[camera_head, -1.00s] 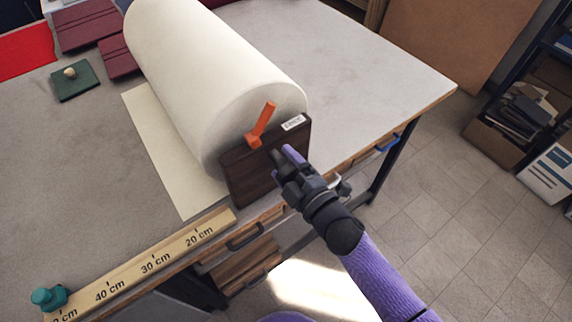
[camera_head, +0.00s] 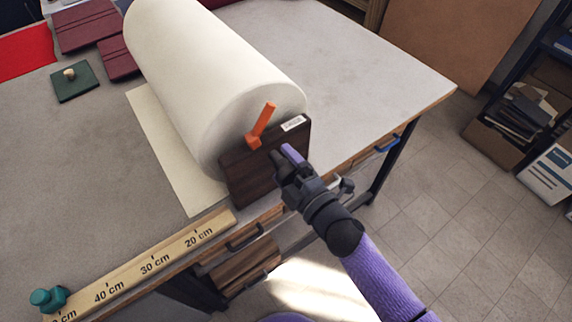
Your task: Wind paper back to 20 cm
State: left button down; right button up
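A large cream paper roll (camera_head: 200,75) lies on the table, its near end at a dark wooden end block (camera_head: 250,180). The wooden ruler (camera_head: 175,250) runs along the table's front edge. An orange handle (camera_head: 262,125) stands tilted at the block's top. My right gripper (camera_head: 285,156) is at the block's right side, fingertips against or just before its face; whether they hold anything is unclear. My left gripper is out of view.
A teal knob (camera_head: 48,298) sits at the ruler's left end. The table (camera_head: 385,75) is clear right of the roll. Drawers with handles lie below the front edge.

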jog(key=v, duration=1)
